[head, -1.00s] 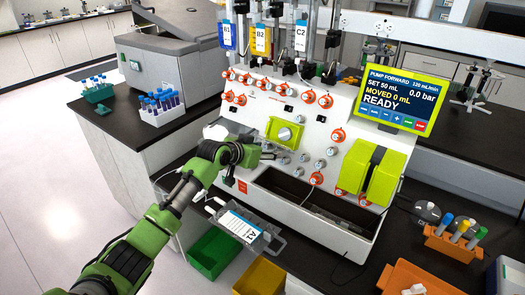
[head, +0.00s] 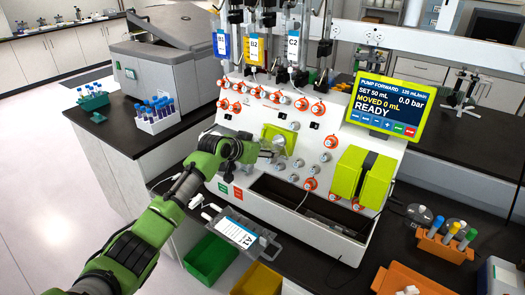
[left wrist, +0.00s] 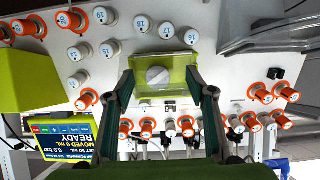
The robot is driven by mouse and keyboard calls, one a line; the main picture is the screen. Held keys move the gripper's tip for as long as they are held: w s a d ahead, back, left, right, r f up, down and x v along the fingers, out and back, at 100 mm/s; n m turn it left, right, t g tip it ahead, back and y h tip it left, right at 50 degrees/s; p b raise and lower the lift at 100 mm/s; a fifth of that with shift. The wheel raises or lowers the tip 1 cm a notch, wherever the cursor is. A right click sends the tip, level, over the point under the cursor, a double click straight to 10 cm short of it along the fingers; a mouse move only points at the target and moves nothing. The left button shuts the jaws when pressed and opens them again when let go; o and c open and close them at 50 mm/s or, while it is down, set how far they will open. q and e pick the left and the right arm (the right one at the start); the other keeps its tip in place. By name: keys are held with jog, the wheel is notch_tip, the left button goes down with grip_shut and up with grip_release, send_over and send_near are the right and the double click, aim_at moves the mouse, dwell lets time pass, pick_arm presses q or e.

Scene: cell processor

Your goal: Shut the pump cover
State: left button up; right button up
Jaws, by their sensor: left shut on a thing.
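The lime-green pump cover (head: 282,132) is on the white front of the cell processor (head: 330,140), left of its middle. My left gripper (head: 264,150) is at this cover and hides part of it in the head view. In the left wrist view the cover (left wrist: 163,62), with a round grey knob (left wrist: 158,76), lies between my two fingers (left wrist: 163,80). The fingers are at its left and right edges, shut on it. I cannot tell how far the cover stands from the panel. My right gripper is in neither view.
Orange-ringed valves and white knobs surround the cover. A larger lime-green block (head: 363,176) and a screen (head: 392,102) reading READY are to the right.

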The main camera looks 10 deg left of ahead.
aim_at(266, 141)
pick_arm(q)
jog(key=shift+w+d+r, duration=0.2)
jog(key=shift+w+r, duration=0.2)
jog(key=shift+r, duration=0.35)
jog(key=shift+w+d+r, duration=0.15)
jog(key=shift+w+r, duration=0.2)
jog(key=shift+r, duration=0.35)
jog(key=shift+w+p, duration=0.1)
jog(key=shift+p, duration=0.2)
jog(key=shift+w+d+r, duration=0.1)
jog(key=shift+w, duration=0.15)
jog(key=shift+w+d, duration=0.1)
jog(key=shift+w, duration=0.1)
grip_shut()
jog(key=shift+o, duration=1.2)
grip_release()
jog(key=shift+s+f, duration=0.1)
jog(key=shift+f, duration=0.1)
jog(key=o, duration=1.1)
jog(key=shift+s, duration=0.25)
jog(key=shift+f, duration=0.15)
jog(key=shift+f, duration=0.1)
